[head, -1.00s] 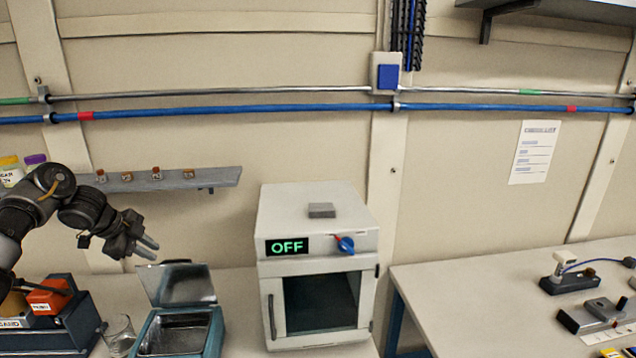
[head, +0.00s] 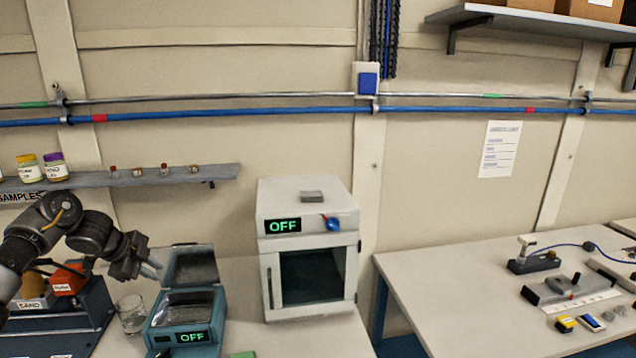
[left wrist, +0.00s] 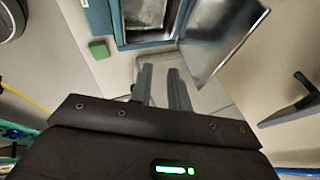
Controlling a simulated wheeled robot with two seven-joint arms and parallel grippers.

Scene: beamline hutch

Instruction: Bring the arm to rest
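My left gripper (head: 150,264) hangs in the air at the left of the head view, over the bench and beside the raised lid of the blue bath (head: 158,342). In the left wrist view its two fingers (left wrist: 161,78) stand apart with nothing between them. The bath's lid (head: 195,265) is open and its display reads OFF; bath and lid also show at the top of the left wrist view. My right gripper is not in view.
A clear glass (head: 131,314) stands left of the bath. A white oven (head: 308,250), its display reading OFF, stands to the right. A wall shelf (head: 150,180) holds jars and small vials behind the arm. A red block (head: 67,280) sits in a dark rack at left.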

